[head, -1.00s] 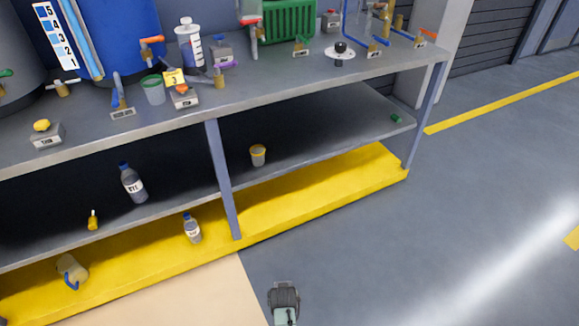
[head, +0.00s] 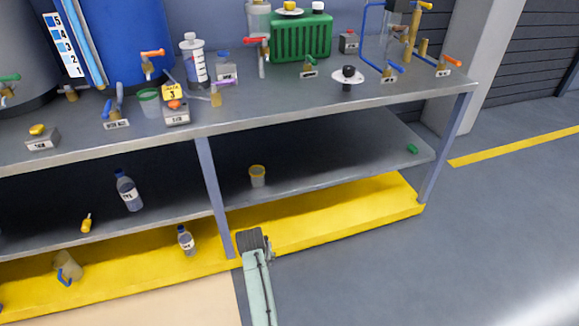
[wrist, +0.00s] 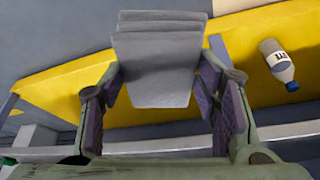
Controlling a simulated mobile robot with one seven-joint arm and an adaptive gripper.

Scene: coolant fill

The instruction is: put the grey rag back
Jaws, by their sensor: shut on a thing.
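The grey rag (wrist: 155,62) is a folded, layered cloth held between the two fingers of my gripper (wrist: 158,95) in the wrist view. My gripper is shut on it. In the head view the rag (head: 250,240) shows as a dark grey bundle at the tip of my arm, in front of the bench's yellow bottom shelf and right of the middle leg. My gripper's fingers are mostly hidden by the rag and arm there. From the head view I cannot tell whether the rag touches the shelf.
A small bottle (head: 186,240) stands left of the rag on the yellow shelf (head: 330,220). The bench leg (head: 212,190) is close by. The yellow shelf's right part looks clear.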

